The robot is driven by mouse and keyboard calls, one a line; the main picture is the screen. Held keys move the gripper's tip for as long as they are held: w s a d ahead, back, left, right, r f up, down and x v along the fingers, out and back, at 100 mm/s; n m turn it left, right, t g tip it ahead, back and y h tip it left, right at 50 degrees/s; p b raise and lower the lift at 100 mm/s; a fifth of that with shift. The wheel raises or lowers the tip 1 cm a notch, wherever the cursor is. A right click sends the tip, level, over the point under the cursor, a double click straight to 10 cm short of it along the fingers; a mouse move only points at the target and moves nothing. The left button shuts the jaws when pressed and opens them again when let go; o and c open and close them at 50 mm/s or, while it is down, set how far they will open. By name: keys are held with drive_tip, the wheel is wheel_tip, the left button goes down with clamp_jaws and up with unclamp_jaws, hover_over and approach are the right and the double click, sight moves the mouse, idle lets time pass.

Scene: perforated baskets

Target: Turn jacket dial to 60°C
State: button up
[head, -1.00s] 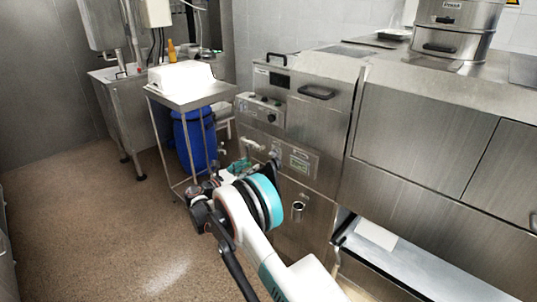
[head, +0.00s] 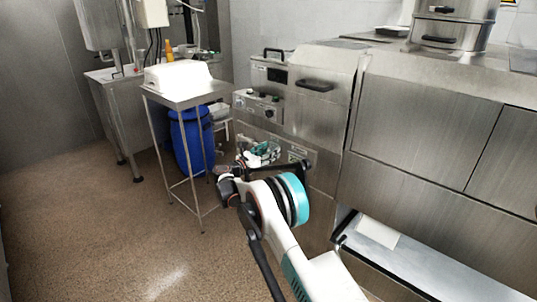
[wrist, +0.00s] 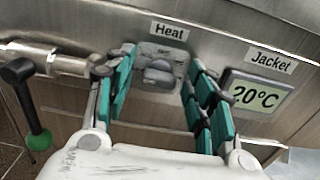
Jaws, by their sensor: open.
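A grey dial (wrist: 158,72) sits on a plate under a "Heat" label (wrist: 170,30) on the steel panel in the wrist view. To its right, a display (wrist: 257,96) under a "Jacket" label (wrist: 271,61) reads 20°C. My gripper (wrist: 161,63) is open, with teal fingers on the left and right of the dial. The dial shows between them and nothing is held. I cannot tell whether a finger touches it. In the head view my gripper (head: 262,152) is at the front of the steel machine (head: 320,110), and the dial is hidden there.
A pipe with a black lever and green knob (wrist: 38,140) is close left of my gripper in the wrist view. A steel side table (head: 190,97) with a white tub and a blue barrel (head: 192,140) stand left of the machine. Brown floor at the left is clear.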

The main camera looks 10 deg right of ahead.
drive_tip(key=c, duration=1.1)
drive_tip(key=shift+o, duration=0.2)
drive_tip(key=shift+m, duration=0.4)
drive_tip(key=shift+s+d+f+m, duration=0.1)
drive_tip(key=shift+m, duration=2.65)
drive_tip(key=shift+s+d+f+m, duration=0.1)
drive_tip(key=shift+f+m, duration=0.05)
drive_tip(key=shift+m, duration=2.65)
drive_tip(key=shift+s+f+m, duration=0.1)
drive_tip(key=shift+m, duration=2.65)
